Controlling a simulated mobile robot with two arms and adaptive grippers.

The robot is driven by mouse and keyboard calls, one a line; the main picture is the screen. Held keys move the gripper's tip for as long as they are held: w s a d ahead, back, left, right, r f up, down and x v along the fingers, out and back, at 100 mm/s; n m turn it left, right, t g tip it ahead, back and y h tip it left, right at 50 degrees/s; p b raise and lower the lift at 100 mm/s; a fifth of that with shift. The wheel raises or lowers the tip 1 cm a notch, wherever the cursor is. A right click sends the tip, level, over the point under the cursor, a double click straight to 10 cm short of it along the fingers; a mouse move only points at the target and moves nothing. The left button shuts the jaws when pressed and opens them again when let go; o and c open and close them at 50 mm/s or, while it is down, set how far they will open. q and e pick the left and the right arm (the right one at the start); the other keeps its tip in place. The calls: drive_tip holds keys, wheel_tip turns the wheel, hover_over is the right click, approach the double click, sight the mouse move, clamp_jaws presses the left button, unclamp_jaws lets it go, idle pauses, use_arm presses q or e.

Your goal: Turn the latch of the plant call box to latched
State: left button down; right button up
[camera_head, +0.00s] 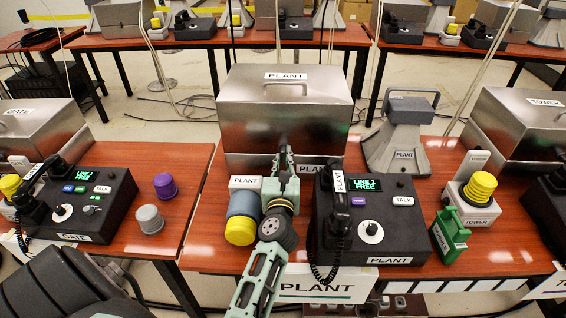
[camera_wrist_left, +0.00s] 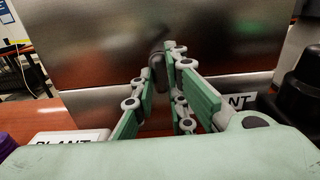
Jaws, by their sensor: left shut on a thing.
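The plant call box (camera_head: 250,110) is a brushed metal box with a PLANT label and a handle on its lid, at the back of the middle table. Its lid is down, and its front also fills the wrist view (camera_wrist_left: 100,75). The latch (camera_wrist_left: 157,72) is a small dark piece at the seam on the box's front, looking roughly upright; its lower part is hidden. My left gripper (camera_head: 285,162) reaches the box's front from below. In the wrist view its fingers (camera_wrist_left: 160,80) are closed around the latch. My right gripper is not in view.
Right of my left gripper stands the black plant phone (camera_head: 395,225) with its handset (camera_head: 340,210) and coiled cord. Close left is a blue-grey and yellow beacon (camera_head: 243,215). A grey horn (camera_head: 400,140) and green holder (camera_head: 448,238) stand farther right.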

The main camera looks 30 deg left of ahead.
use_arm(q)
drive_tip(key=shift+f, duration=0.1)
drive_tip(key=c, duration=1.8)
unclamp_jaws()
drive_tip(key=shift+o, duration=0.2)
wheel_tip(320, 180, up, 10)
